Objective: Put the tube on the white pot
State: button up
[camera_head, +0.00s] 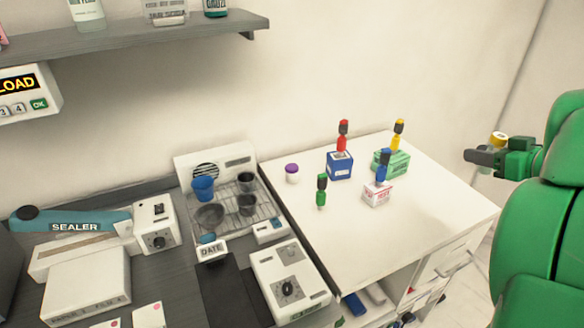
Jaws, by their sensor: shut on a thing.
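My gripper (484,157) is at the right, beside and above the right edge of the white table (420,205). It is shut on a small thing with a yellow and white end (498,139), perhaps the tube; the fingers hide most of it. A small white pot with a purple lid (292,175) stands on the table's left part, well to the left of my gripper. Nothing rests on its lid.
A blue box (340,171), a green box (395,166) and a white-red box (376,199) stand mid-table with red-, yellow- and blue-topped bottles on or by them. A green bottle (321,195) stands in front. A drying rack (247,188) lies left; the table's front is clear.

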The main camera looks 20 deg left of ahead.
jog(key=w+a+n+g+y, duration=0.2)
jog(key=w+a, duration=0.7)
jog(key=a, duration=0.2)
jog(key=n+g+y, duration=0.2)
jog(key=n+g, duration=0.3)
jog(key=g, duration=0.1)
send_over(288, 165)
notch_tip(288, 165, down, 21)
jog(key=shift+s+f, duration=0.1)
jog(key=o, duration=1)
